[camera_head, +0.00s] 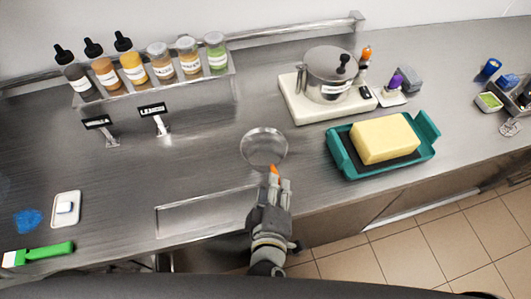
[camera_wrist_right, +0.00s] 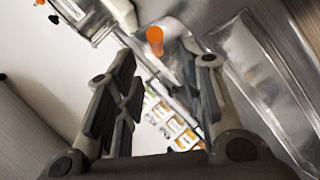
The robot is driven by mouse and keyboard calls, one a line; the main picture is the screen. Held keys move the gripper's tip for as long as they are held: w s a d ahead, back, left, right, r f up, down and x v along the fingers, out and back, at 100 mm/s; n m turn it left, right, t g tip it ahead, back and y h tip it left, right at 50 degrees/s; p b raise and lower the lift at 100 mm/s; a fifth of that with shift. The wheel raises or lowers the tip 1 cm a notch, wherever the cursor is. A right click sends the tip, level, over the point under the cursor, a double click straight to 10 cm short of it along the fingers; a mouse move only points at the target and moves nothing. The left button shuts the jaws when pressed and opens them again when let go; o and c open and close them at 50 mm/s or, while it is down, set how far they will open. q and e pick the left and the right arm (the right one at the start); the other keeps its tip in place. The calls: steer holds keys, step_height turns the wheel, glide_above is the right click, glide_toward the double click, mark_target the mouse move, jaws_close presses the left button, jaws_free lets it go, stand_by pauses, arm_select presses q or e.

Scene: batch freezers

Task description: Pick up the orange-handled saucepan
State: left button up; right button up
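The orange-handled saucepan (camera_head: 264,147) is a small shiny metal pan on the steel counter, near the middle of the head view. Its short orange handle (camera_head: 274,170) points toward the front edge. My right gripper (camera_head: 275,184) reaches in from the front, with its fingertips at the handle end. In the right wrist view, the fingers of my right gripper (camera_wrist_right: 160,85) stand wide apart. The orange handle (camera_wrist_right: 155,40) appears between and just beyond the fingertips. I cannot tell whether they touch it. My left gripper is not in view.
A teal tray (camera_head: 345,165) with a yellow block (camera_head: 384,138) stands right of the pan. Behind it, a lidded pot (camera_head: 327,75) sits on a white base (camera_head: 302,112). A rack of bottles and jars (camera_head: 160,88) stands at the back left. A recessed panel (camera_head: 190,222) lies front left.

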mark_target(270, 166)
steer(key=shift+w+f, duration=0.1)
steer(key=shift+w, duration=0.25)
steer(key=p+x, duration=0.1)
steer(key=x, duration=0.1)
steer(key=p+x, duration=0.1)
steer(key=x, duration=0.1)
steer(key=shift+w+d, duration=0.1)
steer(key=shift+w, duration=0.3)
steer(key=shift+w+f, duration=0.2)
steer(key=shift+w, duration=0.05)
steer(key=shift+s, duration=0.1)
jaws_close()
